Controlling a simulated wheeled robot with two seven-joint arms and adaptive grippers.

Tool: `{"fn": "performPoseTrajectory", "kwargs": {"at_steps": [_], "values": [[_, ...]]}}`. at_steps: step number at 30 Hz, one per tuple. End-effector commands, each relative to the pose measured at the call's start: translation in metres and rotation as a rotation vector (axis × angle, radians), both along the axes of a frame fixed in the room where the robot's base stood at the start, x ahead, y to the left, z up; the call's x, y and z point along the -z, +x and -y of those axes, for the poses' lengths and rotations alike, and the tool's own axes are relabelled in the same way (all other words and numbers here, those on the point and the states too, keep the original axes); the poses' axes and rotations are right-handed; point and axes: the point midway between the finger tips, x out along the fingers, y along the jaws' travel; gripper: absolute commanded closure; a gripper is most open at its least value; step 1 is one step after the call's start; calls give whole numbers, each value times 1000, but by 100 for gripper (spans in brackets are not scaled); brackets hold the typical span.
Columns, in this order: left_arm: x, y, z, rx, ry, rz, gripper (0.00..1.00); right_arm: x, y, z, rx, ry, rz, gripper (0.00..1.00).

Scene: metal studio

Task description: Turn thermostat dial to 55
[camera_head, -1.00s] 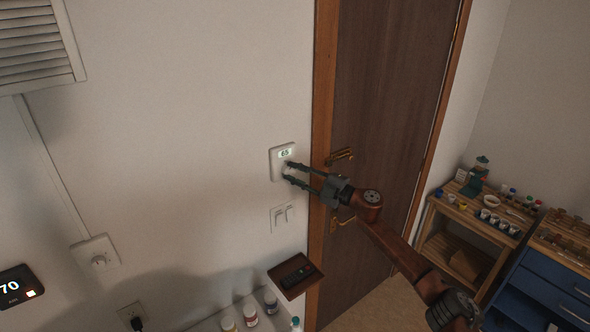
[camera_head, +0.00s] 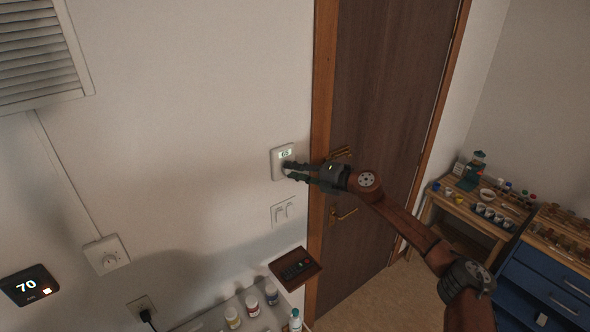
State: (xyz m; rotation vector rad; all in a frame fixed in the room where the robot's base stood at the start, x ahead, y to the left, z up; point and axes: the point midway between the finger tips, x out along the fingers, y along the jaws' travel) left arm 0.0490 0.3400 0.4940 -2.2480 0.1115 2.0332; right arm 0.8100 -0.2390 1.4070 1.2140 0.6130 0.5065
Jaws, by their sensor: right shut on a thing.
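The white thermostat (camera_head: 279,153) is mounted on the wall left of the door frame. Its small lit display (camera_head: 286,154) reads what looks like 65. The dial sits under the display, at my right gripper (camera_head: 287,172), whose fingers are shut on it and largely hide it. The right arm reaches in from the lower right. My left gripper is out of view.
A light switch (camera_head: 284,211) is just below the thermostat. A dark wall panel (camera_head: 29,286) reads 70. A brown door (camera_head: 385,110) with brass handles stands right.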

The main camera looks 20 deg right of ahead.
Motion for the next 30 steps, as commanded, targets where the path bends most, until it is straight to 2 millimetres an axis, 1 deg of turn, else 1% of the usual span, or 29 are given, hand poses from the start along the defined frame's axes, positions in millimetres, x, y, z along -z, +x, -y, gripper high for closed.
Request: {"fn": "performPoseTrajectory", "kwargs": {"at_steps": [15, 16, 23, 30], "values": [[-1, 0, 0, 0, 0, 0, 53, 1, 0, 0, -1, -20, 6, 100], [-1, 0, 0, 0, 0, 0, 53, 1, 0, 0, -1, -20, 6, 75], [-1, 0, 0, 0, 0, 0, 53, 1, 0, 0, -1, -19, 6, 60], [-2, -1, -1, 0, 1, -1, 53, 0, 0, 0, 0, -19, 7, 60]]}}
